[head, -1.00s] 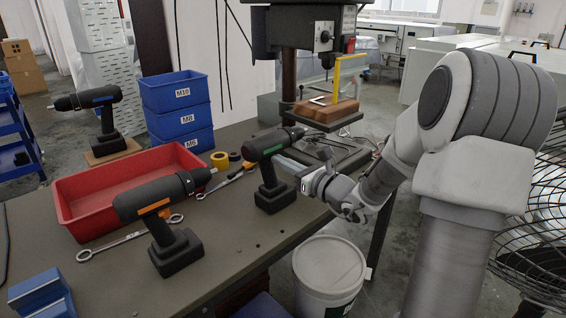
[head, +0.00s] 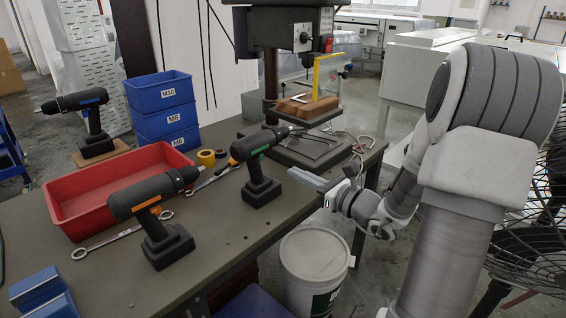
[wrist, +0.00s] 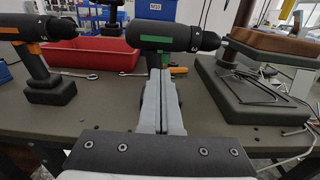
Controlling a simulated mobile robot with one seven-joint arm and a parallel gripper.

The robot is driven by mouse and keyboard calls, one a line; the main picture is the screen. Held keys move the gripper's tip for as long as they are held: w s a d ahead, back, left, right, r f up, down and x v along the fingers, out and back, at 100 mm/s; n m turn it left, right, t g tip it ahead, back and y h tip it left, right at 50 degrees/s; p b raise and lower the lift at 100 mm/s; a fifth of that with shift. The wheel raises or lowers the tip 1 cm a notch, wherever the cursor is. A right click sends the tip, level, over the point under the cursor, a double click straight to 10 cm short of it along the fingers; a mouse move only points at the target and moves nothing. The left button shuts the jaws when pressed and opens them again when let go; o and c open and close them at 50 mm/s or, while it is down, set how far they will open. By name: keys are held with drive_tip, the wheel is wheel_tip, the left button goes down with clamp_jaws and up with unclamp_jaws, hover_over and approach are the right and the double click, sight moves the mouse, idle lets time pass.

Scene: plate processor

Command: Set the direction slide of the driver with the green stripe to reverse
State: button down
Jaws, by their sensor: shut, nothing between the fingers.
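The driver with the green stripe (head: 259,152) stands upright on the bench, its chuck toward the back right. It also shows in the wrist view (wrist: 165,37), its stripe facing me and its handle partly hidden behind my fingers. My gripper (head: 294,174) is shut and empty, to the right of the driver and near its handle, with a gap in the head view. In the wrist view my fingertips (wrist: 158,72) point at the driver just below its body. The direction slide is too small or hidden to make out.
A blue-striped driver (head: 77,101) stands behind. The drill press base (head: 315,155) is close behind right. A white bucket (head: 315,265) stands below the bench edge. Wrenches lie near the tray.

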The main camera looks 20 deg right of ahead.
drive_tip(key=shift+v, duration=1.3)
